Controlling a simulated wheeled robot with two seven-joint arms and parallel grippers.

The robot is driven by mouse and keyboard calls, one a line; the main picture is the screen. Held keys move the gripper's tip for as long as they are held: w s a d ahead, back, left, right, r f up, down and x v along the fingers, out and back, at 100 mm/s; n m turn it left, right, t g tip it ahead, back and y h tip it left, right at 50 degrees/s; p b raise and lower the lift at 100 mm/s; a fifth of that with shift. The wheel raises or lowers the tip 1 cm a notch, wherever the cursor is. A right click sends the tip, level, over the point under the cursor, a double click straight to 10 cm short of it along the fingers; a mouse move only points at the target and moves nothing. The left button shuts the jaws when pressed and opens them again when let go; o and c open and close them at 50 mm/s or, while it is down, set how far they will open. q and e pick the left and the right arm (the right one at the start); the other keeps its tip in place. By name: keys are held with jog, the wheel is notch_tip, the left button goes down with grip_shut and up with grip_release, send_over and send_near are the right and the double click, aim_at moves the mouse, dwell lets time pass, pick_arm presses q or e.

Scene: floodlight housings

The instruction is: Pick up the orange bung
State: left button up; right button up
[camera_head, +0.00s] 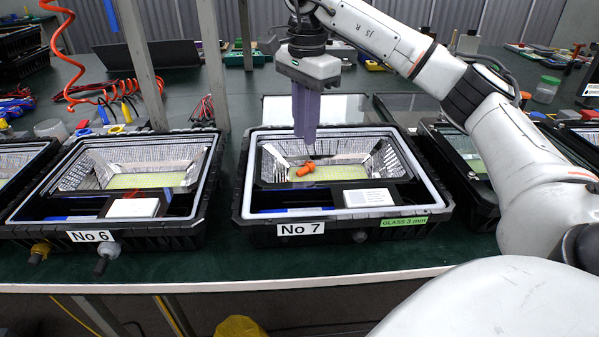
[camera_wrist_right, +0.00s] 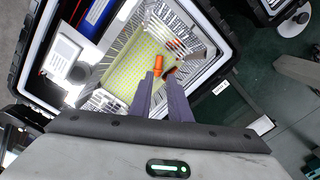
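The orange bung (camera_head: 304,169) lies inside the open floodlight housing No 7 (camera_head: 243,190), on its yellowish LED panel near the back reflector. It looks like two short orange pieces, and I cannot tell whether they are one part or two. My left gripper is out of view.
Housing No 6 (camera_head: 18,215) stands to the left, and another housing (camera_head: 470,190) stands to the right behind my arm. A white box (camera_head: 369,197) sits in the front of No 7. Grey posts (camera_head: 140,60) rise behind No 6.

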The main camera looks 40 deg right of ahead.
aim_at(303, 169)
jog(key=f, duration=0.2)
jog(key=f+b, duration=0.1)
jog(key=f, duration=0.2)
jog(key=f+b, duration=0.1)
jog(key=f, duration=0.2)
jog(key=shift+a+f, duration=0.2)
jog(key=shift+a, duration=0.05)
grip_shut()
